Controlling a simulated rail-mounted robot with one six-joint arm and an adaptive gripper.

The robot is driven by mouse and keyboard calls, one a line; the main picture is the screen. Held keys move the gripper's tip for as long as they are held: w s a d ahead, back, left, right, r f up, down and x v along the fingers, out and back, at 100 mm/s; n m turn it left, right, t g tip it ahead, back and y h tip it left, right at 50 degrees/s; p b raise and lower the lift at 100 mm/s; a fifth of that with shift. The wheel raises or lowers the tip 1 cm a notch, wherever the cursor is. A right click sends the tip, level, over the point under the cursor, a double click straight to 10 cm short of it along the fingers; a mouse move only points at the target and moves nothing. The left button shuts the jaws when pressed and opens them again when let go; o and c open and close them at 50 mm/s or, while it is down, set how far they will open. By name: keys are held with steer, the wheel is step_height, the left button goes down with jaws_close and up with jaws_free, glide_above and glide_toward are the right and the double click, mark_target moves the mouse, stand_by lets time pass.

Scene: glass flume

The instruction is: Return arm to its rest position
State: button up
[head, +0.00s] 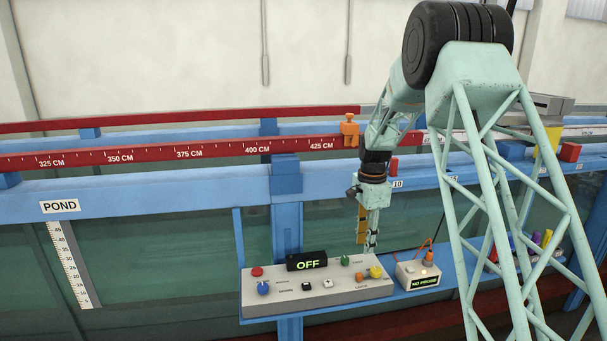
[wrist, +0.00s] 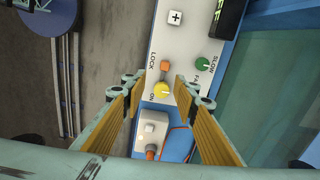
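My gripper (head: 369,248) points down over the right end of the grey control panel (head: 320,292), in front of the flume. In the wrist view my gripper (wrist: 161,86) has its two yellow-padded fingers spread wide, with nothing between them. The display (head: 307,261) reads OFF. I cannot tell the exact height of the fingertips above the panel. My arm reaches down from the lattice column at the right.
A small box (head: 417,275) with an orange cable stands right of the panel on the blue shelf. The red scale rail (head: 220,150) with an orange pointer (head: 349,130) runs behind my arm. Glass flume walls are close behind. Coloured pieces (head: 547,238) lie farther right.

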steer(key=s+a+r+n+t+b, duration=0.1)
steer(key=s+r+n+b, duration=0.25)
steer(key=s+r, duration=0.9)
steer(key=s+a+r+n+t+b, duration=0.15)
steer(key=s+r+n, duration=0.25)
steer(key=s+r, duration=0.85)
steer(key=s+f+n+b, duration=0.2)
steer(key=s+f+n, duration=0.2)
steer(key=s, duration=1.4)
steer(key=s+f+n+t+b, duration=0.1)
steer(key=s+f+n+b, duration=0.2)
steer(key=s, duration=1.5)
steer(key=shift+s+f+n+b, duration=0.25)
steer(key=shift+f+n+b, duration=0.05)
steer(key=shift+f+n, duration=0.2)
steer(key=shift+d, duration=0.25)
